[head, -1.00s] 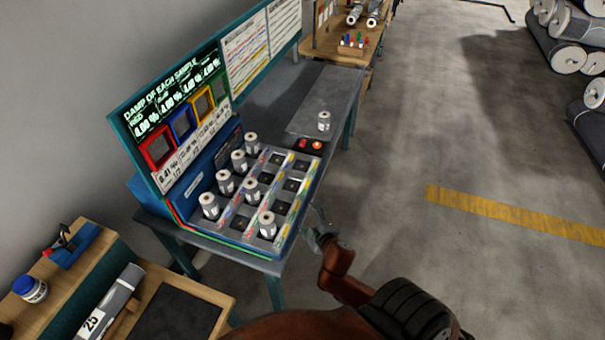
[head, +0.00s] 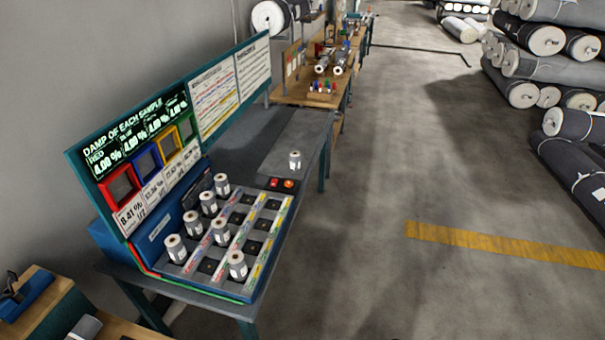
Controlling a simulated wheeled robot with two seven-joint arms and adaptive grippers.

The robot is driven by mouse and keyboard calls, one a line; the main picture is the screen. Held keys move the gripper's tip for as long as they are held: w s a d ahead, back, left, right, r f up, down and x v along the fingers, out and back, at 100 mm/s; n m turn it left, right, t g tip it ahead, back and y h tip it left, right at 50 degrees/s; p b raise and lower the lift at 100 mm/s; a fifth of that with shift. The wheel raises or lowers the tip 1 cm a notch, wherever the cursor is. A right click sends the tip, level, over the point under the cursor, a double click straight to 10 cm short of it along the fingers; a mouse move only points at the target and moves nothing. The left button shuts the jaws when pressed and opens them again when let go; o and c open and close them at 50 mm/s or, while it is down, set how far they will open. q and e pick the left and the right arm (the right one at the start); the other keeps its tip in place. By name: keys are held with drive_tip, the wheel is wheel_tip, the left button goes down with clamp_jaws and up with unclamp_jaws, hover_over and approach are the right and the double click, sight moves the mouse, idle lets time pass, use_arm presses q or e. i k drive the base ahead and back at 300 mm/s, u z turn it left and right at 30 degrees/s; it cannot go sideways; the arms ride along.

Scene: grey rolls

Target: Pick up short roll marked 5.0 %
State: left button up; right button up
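Several short grey rolls with white ends stand upright in the slotted rack (head: 222,283) on the bench. Four stand in the row nearest the board, including a far one (head: 222,185) and a near one (head: 175,248). Two more stand further right in the rack, a middle one (head: 221,233) and a front one (head: 237,265). A lone short roll (head: 295,160) stands upright on the grey bench top beyond the rack. The labels are too small to read, so I cannot tell which roll is marked 5.0 %. Neither gripper is in view.
A display board (head: 139,146) with coloured frames stands behind the rack. Red and orange buttons (head: 281,184) sit beyond the rack. A wooden bench (head: 300,91) stands further back, and large rolls (head: 570,130) are piled at right. The floor right of the bench is clear.

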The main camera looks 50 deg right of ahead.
sight(295, 160)
drive_tip(key=k, duration=0.25)
drive_tip(key=z, duration=1)
